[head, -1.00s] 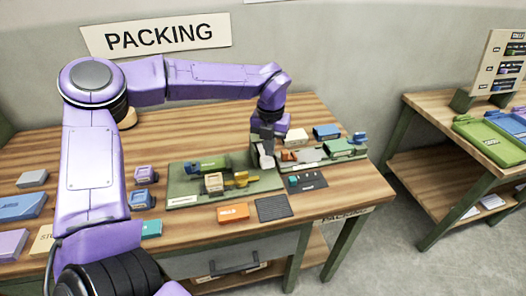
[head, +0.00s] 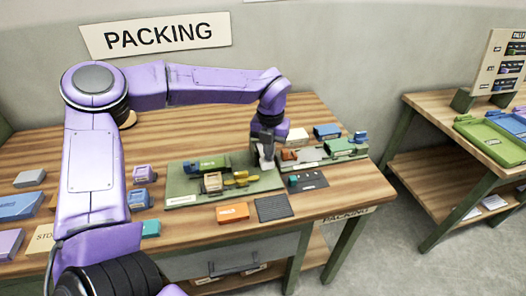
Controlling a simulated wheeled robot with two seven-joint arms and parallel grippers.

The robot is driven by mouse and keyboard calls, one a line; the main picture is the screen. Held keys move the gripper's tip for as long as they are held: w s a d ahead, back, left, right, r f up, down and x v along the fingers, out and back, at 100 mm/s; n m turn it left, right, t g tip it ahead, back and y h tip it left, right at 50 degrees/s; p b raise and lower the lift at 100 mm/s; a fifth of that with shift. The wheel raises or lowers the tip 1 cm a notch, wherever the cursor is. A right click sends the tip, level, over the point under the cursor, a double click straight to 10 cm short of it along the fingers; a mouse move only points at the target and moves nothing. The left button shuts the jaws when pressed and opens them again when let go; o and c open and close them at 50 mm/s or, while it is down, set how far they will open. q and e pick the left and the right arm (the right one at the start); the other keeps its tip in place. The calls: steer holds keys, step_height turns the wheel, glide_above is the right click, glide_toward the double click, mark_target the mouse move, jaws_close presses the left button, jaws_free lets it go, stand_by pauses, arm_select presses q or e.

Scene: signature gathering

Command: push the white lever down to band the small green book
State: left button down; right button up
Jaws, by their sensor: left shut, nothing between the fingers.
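My left gripper (head: 263,155) is shut and empty, low over the right part of a green board (head: 182,201) on the packing table. A small white piece (head: 263,164), likely the white lever, shows right at its fingertips. Whether they touch is too small to tell. A tan block (head: 213,183) and yellow pieces (head: 241,177) sit in front of the book. The gripper partly hides the board's right end. My right gripper is not in view.
A second green board (head: 325,155) with small blocks stands to the right. An orange box (head: 232,212) and a dark ribbed pad (head: 274,207) lie near the table's front edge. Blue and purple boxes fill the left side. Another table (head: 430,110) stands at right.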

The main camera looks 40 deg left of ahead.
mark_target(269, 163)
arm_select(q)
steer(key=shift+f+b, duration=1.55)
steer(key=shift+f, duration=0.8)
stand_by(0.3)
step_height(269, 163, up, 9)
steer(key=p, duration=0.7)
steer(key=shift+r+p, duration=0.15)
steer(key=shift+p, duration=0.25)
